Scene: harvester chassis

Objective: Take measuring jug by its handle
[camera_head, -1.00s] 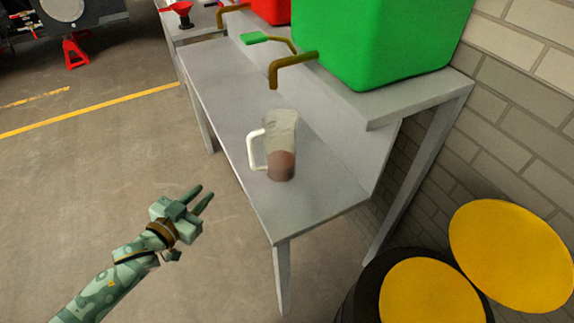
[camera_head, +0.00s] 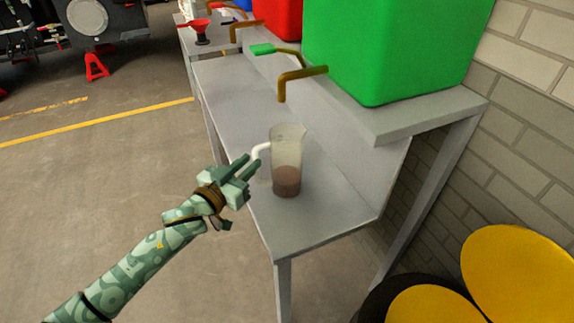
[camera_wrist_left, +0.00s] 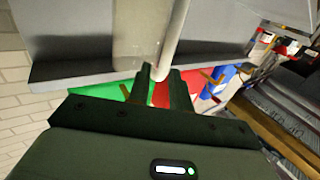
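The measuring jug (camera_head: 288,158) is a clear, greyish beaker with a brown liquid in its lower part. It stands upright on the grey bench (camera_head: 325,208), with its white handle (camera_head: 261,149) facing left. My left gripper (camera_head: 253,163) is at the handle, its two fingers parted. In the left wrist view the open fingertips (camera_wrist_left: 159,72) point at the white handle (camera_wrist_left: 174,38), whose end shows near the gap between them. The jug body (camera_wrist_left: 135,38) is beside it there. Part of the handle is hidden behind the fingers in the head view. My right gripper is not in view.
A green container (camera_head: 395,50) with a brown tap (camera_head: 300,76) stands on the raised shelf behind the jug. A red container (camera_head: 278,18) is beyond it. Yellow-topped drums (camera_head: 520,275) stand at lower right by the brick wall.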

